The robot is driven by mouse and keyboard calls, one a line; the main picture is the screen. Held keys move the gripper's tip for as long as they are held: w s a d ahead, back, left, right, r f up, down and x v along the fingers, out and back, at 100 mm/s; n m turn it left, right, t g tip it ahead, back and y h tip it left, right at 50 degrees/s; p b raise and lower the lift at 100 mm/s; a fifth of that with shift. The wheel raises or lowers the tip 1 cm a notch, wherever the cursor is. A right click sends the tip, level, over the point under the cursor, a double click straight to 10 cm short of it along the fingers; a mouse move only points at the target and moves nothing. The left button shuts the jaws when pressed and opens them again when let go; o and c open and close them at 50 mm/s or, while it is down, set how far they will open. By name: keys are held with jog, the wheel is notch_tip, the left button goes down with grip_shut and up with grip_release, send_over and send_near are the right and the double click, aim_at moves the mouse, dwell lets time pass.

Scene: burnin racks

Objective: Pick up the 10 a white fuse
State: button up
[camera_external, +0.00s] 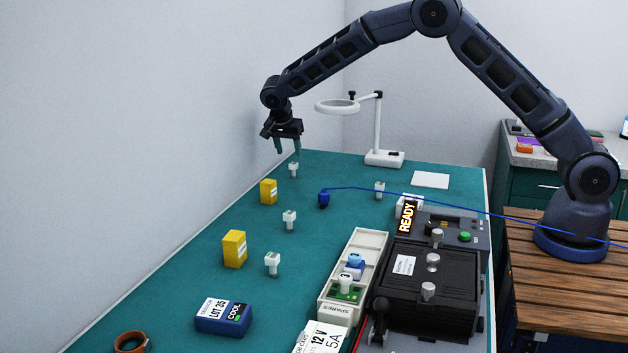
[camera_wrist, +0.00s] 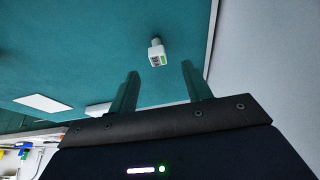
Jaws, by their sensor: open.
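Several small white fuse-like pieces stand on the teal table; their ratings are too small to read, so I cannot tell which is 10 A. One white piece (camera_external: 293,169) stands at the far left, just below my gripper (camera_external: 288,150). Others are a middle white piece (camera_external: 289,219), a nearer white piece (camera_external: 272,263) and a white piece further right (camera_external: 379,189). In the wrist view a white piece with a green mark (camera_wrist: 156,53) shows beyond my gripper's fingertips (camera_wrist: 160,70), between their lines. My gripper is open and empty, pointing down above the table.
Two yellow boxes (camera_external: 268,191) (camera_external: 235,249) stand along the left side. A magnifier lamp (camera_external: 376,130) stands behind, to the right. A blue plug (camera_external: 324,199) trails a cable. A white tray (camera_external: 362,247) and a black tester (camera_external: 426,283) fill the right side.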

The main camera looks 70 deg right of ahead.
aim_at(293, 164)
jog(key=x, duration=0.8)
jog(key=shift+s+f, duration=0.1)
jog(key=shift+s, duration=0.15)
jog(key=shift+c, duration=0.4)
jog(key=c, duration=1)
